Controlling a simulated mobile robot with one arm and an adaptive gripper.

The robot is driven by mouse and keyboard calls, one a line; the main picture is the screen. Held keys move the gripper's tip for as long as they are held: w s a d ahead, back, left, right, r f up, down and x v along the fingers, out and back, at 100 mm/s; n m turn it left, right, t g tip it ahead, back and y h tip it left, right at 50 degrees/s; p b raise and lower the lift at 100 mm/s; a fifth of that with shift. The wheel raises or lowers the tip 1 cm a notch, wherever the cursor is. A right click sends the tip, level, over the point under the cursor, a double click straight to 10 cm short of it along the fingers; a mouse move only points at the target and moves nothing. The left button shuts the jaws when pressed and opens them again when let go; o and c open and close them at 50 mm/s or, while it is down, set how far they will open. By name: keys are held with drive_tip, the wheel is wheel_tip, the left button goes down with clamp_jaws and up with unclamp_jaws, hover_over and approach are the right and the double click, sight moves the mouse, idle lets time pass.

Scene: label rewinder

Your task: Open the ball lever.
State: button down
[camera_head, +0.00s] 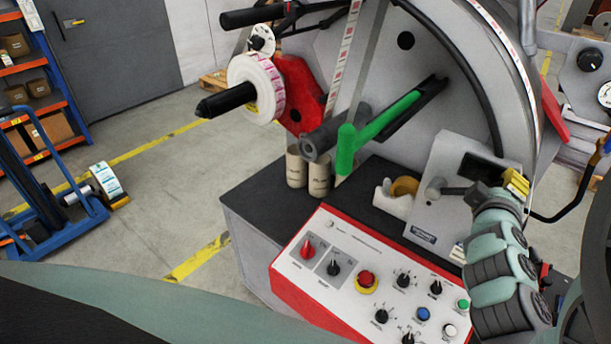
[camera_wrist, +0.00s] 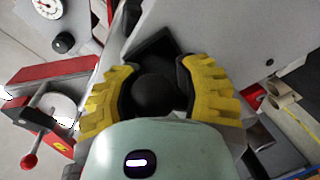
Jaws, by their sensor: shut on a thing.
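The ball lever shows in the head view as a dark rod (camera_head: 456,190) running right from a grey rounded hub (camera_head: 434,187) on the grey box face. Its far end is hidden by my gripper (camera_head: 514,184). In the wrist view a round black ball (camera_wrist: 155,96) sits between the two yellow ribbed fingers of my gripper (camera_wrist: 157,82). The fingers are closed around the ball on both sides. A dark block shows just behind the ball. The contact on the ball's underside is hidden by my gripper body.
The red-edged control panel (camera_head: 365,277) with several knobs lies below. A white tape dispenser (camera_head: 396,200) stands left of the box, and a green arm (camera_head: 378,125) slants above. In the wrist view, a clamp with a red ball handle (camera_wrist: 28,161) is at lower left.

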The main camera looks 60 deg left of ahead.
drive_tip(key=shift+s+a+r+y, duration=0.15)
drive_tip(key=shift+a+r+y, duration=0.1)
drive_tip(key=shift+a+y, duration=0.05)
drive_tip(key=c, duration=0.6)
unclamp_jaws()
drive_tip(key=shift+a+f, duration=0.1)
drive_tip(key=o, duration=0.3)
drive_tip(key=shift+o, duration=0.5)
drive_tip(key=shift+f, duration=0.1)
drive_tip(key=shift+d, duration=0.2)
drive_tip(key=v, duration=0.7)
drive_tip(key=shift+s, duration=0.25)
